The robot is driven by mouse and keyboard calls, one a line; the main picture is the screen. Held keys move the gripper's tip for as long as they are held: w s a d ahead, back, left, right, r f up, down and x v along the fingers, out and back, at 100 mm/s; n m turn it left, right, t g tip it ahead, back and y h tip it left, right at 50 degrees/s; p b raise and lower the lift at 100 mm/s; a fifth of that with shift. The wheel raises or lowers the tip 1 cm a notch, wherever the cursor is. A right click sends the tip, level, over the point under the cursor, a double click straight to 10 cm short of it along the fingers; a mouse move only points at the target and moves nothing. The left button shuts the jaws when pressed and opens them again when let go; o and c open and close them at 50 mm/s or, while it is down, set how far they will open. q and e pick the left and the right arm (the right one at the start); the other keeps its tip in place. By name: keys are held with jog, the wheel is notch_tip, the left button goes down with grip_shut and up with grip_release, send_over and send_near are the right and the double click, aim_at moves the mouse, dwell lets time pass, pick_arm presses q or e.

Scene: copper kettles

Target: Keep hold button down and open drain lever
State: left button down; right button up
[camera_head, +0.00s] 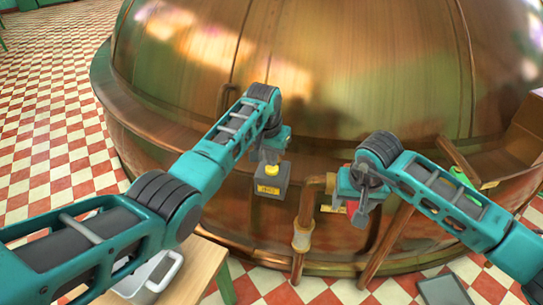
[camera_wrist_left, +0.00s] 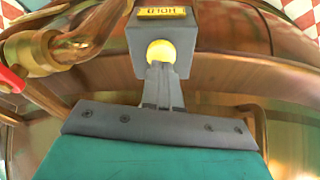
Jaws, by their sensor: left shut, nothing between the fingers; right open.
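The grey hold box (camera_head: 268,187) with a yellow HOLD label stands in front of the copper kettle (camera_head: 330,85). How far the button is pressed I cannot tell. The red drain lever (camera_head: 355,211) is by the brass valve, right of the box; part of it shows in the left wrist view (camera_wrist_left: 12,80). My right gripper (camera_head: 347,190) is open beside the lever and partly hides it.
A copper pipe with a pale collar (camera_head: 302,236) runs down below the valve. A wooden table (camera_head: 205,262) with a white tray (camera_head: 165,272) stands at the lower left. A grey flat thing (camera_head: 443,290) lies at the lower right. Checkered floor is open at the left.

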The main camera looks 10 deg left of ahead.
pick_arm(q)
jog(key=shift+f, duration=0.15)
dwell(0.4)
jog(key=shift+f, duration=0.6)
pick_arm(e)
jog(key=c, duration=1.1)
jog(key=shift+w+d+n+y, duration=0.15)
jog(key=shift+d+n+y, duration=0.15)
jog(key=shift+d+n, duration=0.85)
